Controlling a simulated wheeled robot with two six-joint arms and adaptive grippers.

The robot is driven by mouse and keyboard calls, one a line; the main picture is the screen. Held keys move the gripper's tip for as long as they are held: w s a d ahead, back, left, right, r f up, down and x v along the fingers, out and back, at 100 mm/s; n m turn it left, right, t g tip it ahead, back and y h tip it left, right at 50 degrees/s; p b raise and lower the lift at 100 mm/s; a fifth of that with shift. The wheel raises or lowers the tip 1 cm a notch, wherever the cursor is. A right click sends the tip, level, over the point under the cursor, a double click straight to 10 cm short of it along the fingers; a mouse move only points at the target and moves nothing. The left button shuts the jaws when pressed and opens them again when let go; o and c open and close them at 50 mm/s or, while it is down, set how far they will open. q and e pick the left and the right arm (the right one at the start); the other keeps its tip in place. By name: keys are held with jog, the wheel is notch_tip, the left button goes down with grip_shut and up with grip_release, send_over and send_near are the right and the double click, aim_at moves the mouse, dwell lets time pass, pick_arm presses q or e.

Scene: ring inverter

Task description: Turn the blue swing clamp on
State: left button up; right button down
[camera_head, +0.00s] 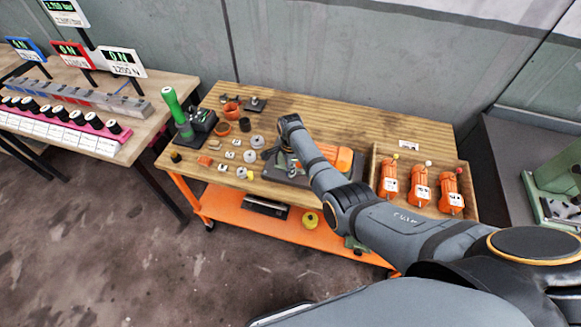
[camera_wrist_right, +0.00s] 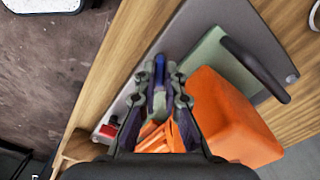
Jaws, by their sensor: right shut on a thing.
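The blue swing clamp (camera_wrist_right: 159,76) shows in the right wrist view as a small blue piece between my right gripper's fingertips (camera_wrist_right: 160,82). The fingers are closed around it. Its lower part is hidden by the fingers. An orange block-shaped body (camera_wrist_right: 232,118) on a grey-green base lies just right of the fingers. In the head view my right gripper (camera_head: 275,154) is at the middle of the wooden table, beside the orange body (camera_head: 337,158), and the clamp cannot be made out there. My left gripper is not in view.
A wooden tray (camera_head: 463,213) with 3 orange units stands at the table's right. Small parts and a green-handled tool (camera_head: 172,105) are on its left. A black handle (camera_wrist_right: 255,68) rises close to the right gripper. A second table (camera_head: 148,118) with displays stands left.

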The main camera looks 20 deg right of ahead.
jog(key=n+p, duration=0.1)
jog(key=n, duration=0.4)
jog(key=shift+r+n, duration=0.1)
jog(key=shift+n, duration=0.2)
jog(key=n+p, duration=0.1)
jog(key=n, duration=0.4)
jog(key=shift+n, duration=0.3)
jog(key=c, duration=1.5)
grip_release()
jog(key=shift+o, duration=0.2)
